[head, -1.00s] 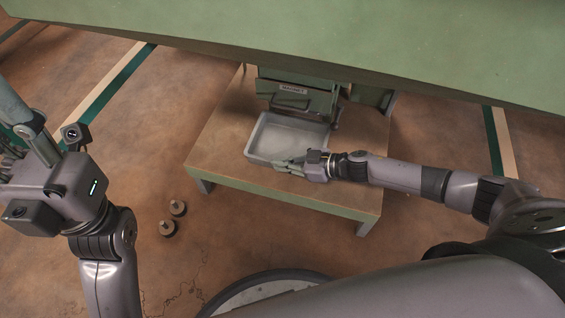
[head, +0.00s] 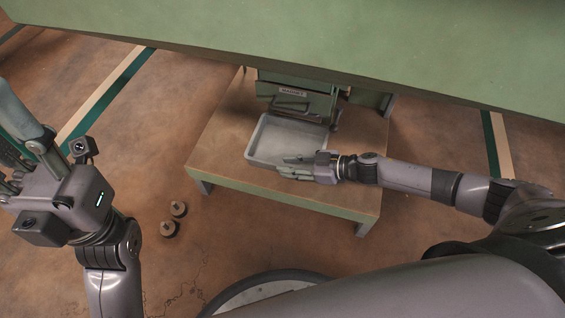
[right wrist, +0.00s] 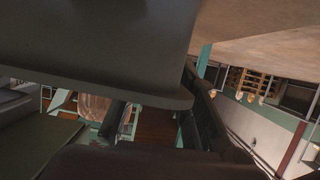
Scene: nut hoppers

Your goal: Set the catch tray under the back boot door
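The catch tray (head: 257,143), a shallow pale grey tray, sits on the low brown-topped stand in the head view. Its far side is close below the front of a green hopper boot with a handle and a small white label (head: 292,93). My right gripper (head: 282,164) is at the tray's near rim, its fingers apart and pointing left; whether they touch the rim I cannot tell. In the right wrist view a large dark grey surface (right wrist: 90,50) blocks much of the picture. My left gripper (head: 8,172) is at the left edge, away from the stand, its fingers partly cut off.
The low stand (head: 225,130) has bare top to the left of the tray. A large green surface (head: 330,45) overhangs the back of the scene. Two small round weights (head: 173,218) are on the floor left of the stand. More green hopper parts (head: 368,97) stand right of the boot.

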